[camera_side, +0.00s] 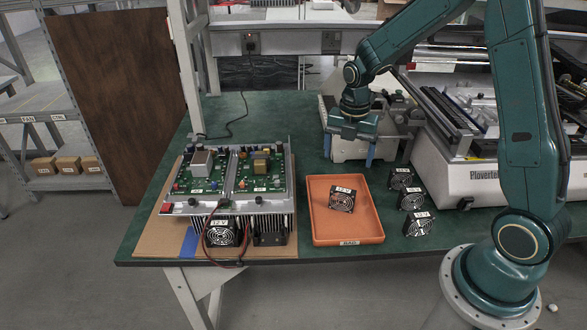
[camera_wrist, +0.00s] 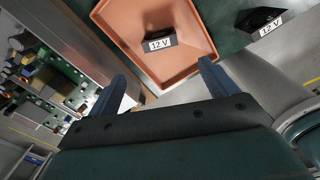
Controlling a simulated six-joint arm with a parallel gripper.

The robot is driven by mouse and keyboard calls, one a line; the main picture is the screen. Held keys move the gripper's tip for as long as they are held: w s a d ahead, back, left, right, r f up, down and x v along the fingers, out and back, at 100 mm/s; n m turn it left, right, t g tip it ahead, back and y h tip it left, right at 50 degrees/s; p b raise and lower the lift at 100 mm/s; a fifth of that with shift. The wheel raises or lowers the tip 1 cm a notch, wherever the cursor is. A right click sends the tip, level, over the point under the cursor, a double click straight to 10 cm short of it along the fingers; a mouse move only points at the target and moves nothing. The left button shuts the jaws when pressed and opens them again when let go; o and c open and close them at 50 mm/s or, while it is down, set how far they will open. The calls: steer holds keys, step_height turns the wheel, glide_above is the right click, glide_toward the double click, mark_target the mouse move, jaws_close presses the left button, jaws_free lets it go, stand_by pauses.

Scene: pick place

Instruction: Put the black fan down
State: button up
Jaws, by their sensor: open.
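A black fan (camera_side: 342,199) with a white 12 V label lies in the orange tray (camera_side: 322,232). The fan also shows in the wrist view (camera_wrist: 158,42), inside the tray (camera_wrist: 118,30). My gripper (camera_side: 349,158) is open and empty, above and behind the tray, with its blue fingers apart and pointing down. In the wrist view the two fingers (camera_wrist: 165,80) are spread, with nothing between them. The fan is clear of the fingers.
Several black fans (camera_side: 411,200) stand on the green table right of the tray. A circuit-board unit (camera_side: 238,178) with a mounted fan (camera_side: 221,232) sits on cardboard at left. A white machine (camera_side: 480,178) stands at right. A light-coloured device (camera_side: 345,148) stands behind my gripper.

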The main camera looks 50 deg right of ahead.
steer(key=s+a+r+m+t, duration=0.1)
steer(key=s+a+r+m, duration=0.3)
steer(key=r, duration=0.3)
steer(key=s+a+r+m+t, duration=0.2)
steer(key=s+r+m, duration=0.2)
steer(key=r+m, duration=0.2)
steer(key=s+a+r+m+t, duration=0.1)
steer(key=s+a+r+m, duration=0.1)
steer(key=s+m, duration=0.4)
steer(key=s+a+r+m+t, duration=0.1)
steer(key=s+a+r+m, duration=0.1)
steer(key=s+m, duration=0.4)
steer(key=shift+s+a+r, duration=0.15)
steer(key=shift+s+r, duration=0.3)
steer(key=shift+r, duration=0.1)
steer(key=o, duration=0.3)
steer(key=d+r+n+g, duration=0.1)
steer(key=d+n, duration=0.2)
steer(key=d, duration=0.2)
steer(key=d+r+n+g, duration=0.1)
steer(key=d+n+g, duration=0.1)
steer(key=d, duration=0.4)
steer(key=d+r+n+g, duration=0.1)
steer(key=d+n+g, duration=0.1)
steer(key=d+n, duration=0.2)
steer(key=shift+w+d, duration=0.2)
steer(key=shift+d, duration=0.3)
steer(key=shift+w+d, duration=0.2)
steer(key=shift+d, duration=0.25)
